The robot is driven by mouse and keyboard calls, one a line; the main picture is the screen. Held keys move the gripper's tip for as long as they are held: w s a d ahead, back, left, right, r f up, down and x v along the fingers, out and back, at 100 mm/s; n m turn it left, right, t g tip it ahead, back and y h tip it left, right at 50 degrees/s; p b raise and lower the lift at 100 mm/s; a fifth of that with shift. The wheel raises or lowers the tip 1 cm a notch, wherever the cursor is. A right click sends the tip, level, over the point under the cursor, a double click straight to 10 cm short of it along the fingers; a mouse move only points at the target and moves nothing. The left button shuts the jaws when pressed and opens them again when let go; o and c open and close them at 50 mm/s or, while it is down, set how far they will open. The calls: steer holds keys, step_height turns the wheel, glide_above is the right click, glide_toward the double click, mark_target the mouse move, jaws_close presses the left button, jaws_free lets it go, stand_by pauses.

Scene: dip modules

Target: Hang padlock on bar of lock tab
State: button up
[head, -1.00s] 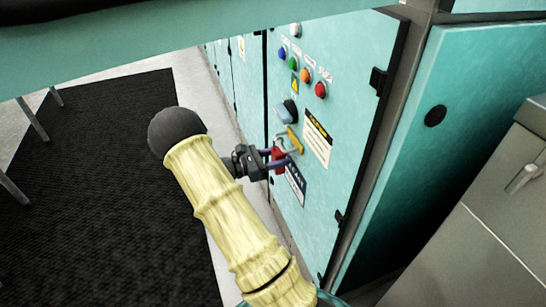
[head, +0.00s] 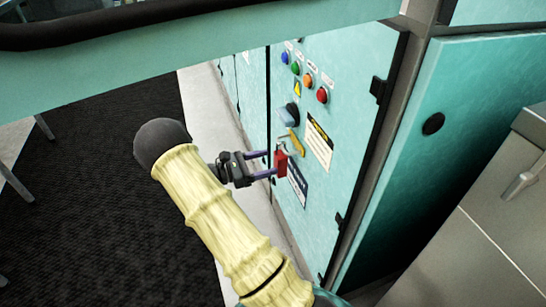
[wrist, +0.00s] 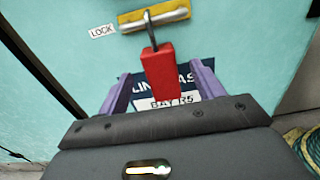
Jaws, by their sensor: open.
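The red padlock (head: 281,163) is at the cabinet front, and it also shows in the wrist view (wrist: 160,72). Its grey shackle (wrist: 151,30) reaches up to the bar of the yellow lock tab (wrist: 155,16) and appears hooked over it. The tab also shows in the head view (head: 293,142). My gripper (head: 268,164) is open, with its purple fingers on either side of the padlock. In the wrist view (wrist: 160,88) gaps show between the padlock body and both fingers. The far side of the shackle is hidden.
A dark nameplate (head: 297,183) lies behind the padlock. A grey cabinet (head: 490,215) stands at the right. A coiled hose (wrist: 305,148) lies at lower right.

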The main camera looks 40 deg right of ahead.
steer(key=p+v, duration=0.2)
steer(key=v, duration=1)
steer(key=shift+p, duration=0.35)
